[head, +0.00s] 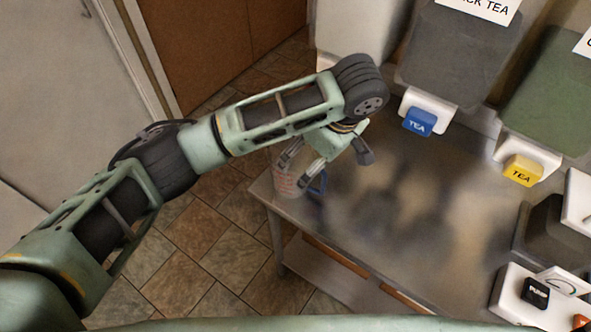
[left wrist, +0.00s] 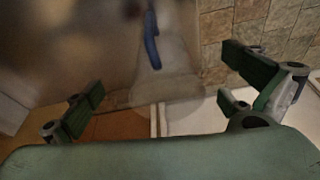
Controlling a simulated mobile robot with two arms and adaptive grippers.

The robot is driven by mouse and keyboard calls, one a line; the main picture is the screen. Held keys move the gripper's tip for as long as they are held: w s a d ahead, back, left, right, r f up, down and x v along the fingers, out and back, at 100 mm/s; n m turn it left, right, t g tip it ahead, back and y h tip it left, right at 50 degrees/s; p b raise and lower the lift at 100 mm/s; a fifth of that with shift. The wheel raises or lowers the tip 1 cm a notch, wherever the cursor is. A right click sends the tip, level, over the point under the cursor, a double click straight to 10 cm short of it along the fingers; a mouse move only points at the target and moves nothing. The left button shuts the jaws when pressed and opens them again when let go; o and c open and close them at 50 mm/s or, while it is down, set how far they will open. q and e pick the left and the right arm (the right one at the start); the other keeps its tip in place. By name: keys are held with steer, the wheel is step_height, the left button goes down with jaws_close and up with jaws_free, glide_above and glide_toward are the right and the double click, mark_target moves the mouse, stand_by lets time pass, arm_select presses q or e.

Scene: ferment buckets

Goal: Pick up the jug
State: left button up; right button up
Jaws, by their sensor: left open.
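The jug (head: 287,184) is clear, with red markings and a blue handle, and stands at the left corner of the metal table. In the left wrist view the jug (left wrist: 172,62) is pale and see-through, with its blue handle (left wrist: 151,42) toward the top. My left gripper (head: 297,170) is open, its fingers pointing down at the jug and partly covering it. In the left wrist view the jug shows between the spread fingers, beyond the tips; I cannot tell whether they touch it. My right gripper is not in view.
The metal table (head: 390,225) has free room right of the jug. Tea dispensers with a blue tap (head: 419,121) and a yellow tap (head: 523,170) stand along its back. Tiled floor lies left of the table.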

mark_target(284, 185)
arm_select(q)
steer(key=shift+n+y, duration=0.6)
steer(key=shift+n, duration=0.2)
steer(key=w+a+f, duration=0.1)
steer(key=f, duration=0.2)
steer(key=w+a+f+p, duration=0.1)
steer(key=w+a+f, duration=0.2)
steer(key=a+f, duration=0.1)
steer(key=f, duration=0.1)
steer(key=shift+w+a+f, duration=0.2)
steer(key=shift+w+f, duration=0.05)
steer(key=shift+f, duration=0.05)
steer(key=shift+t, duration=0.3)
steer(key=c, duration=1.1)
